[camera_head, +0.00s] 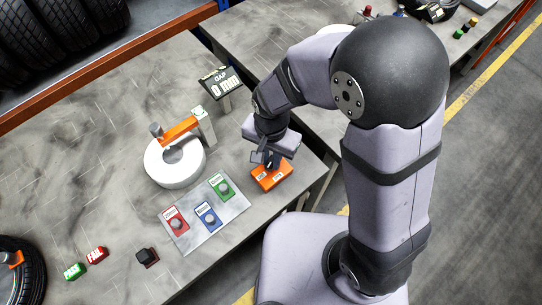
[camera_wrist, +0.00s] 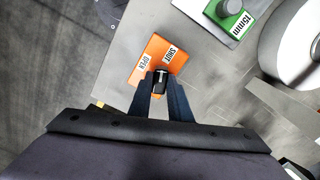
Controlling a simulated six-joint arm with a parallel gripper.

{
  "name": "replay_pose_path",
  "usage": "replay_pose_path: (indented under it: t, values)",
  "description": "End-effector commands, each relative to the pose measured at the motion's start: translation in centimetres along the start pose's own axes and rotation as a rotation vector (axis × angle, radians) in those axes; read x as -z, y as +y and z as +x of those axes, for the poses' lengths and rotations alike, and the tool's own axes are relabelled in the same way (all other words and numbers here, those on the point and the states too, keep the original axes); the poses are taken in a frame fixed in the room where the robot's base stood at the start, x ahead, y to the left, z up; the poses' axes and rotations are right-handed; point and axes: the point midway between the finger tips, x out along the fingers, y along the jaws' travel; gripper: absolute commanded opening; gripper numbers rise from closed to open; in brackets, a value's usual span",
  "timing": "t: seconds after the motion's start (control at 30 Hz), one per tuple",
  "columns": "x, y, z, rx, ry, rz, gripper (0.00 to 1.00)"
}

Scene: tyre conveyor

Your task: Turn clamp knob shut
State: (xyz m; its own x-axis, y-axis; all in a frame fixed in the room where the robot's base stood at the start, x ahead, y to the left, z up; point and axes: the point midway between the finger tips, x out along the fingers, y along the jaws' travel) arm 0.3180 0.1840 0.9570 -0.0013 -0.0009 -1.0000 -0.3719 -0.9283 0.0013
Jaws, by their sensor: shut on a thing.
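The clamp knob's orange base plate (camera_head: 271,177) sits near the right front edge of the grey workbench. In the wrist view the orange plate (camera_wrist: 155,50) carries white labels reading SHUT and OPEN. The dark clamp knob (camera_wrist: 160,76) shows between my fingertips, with its lower part hidden by them. My gripper (camera_head: 270,160) reaches down over the plate, and in the wrist view its fingers (camera_wrist: 160,86) are closed on the knob. An orange clamp arm (camera_head: 180,129) extends over a white round piece (camera_head: 174,163). A display (camera_head: 221,84) reads GAP 0 mm.
A metal plate (camera_head: 188,241) with red, blue and green knobbed blocks lies left of the orange plate. PASS (camera_head: 74,271) and FAIL (camera_head: 96,255) blocks and a dark block (camera_head: 147,256) lie at the lower left. Tyres stand at the left.

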Motion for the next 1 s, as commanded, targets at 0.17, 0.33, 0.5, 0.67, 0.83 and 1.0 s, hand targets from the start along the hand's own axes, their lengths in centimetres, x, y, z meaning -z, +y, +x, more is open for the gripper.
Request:
replay_pose_path:
  t: [0.17, 0.33, 0.5, 0.67, 0.83, 1.0]
  values:
    - [0.16, -0.15, -0.14, 0.005, 0.004, 0.043, 0.0]
    - [0.17, -0.16, -0.13, 0.005, 0.005, 0.055, 0.0]
    - [0.18, -0.17, -0.13, 0.005, 0.005, 0.056, 0.0]
    - [0.18, -0.18, -0.13, 0.006, 0.005, 0.055, 0.24]
    - [0.12, -0.11, -0.09, 0.004, 0.003, 0.055, 0.36]
    - [0.08, -0.07, -0.07, 0.002, 0.002, 0.055, 0.36]
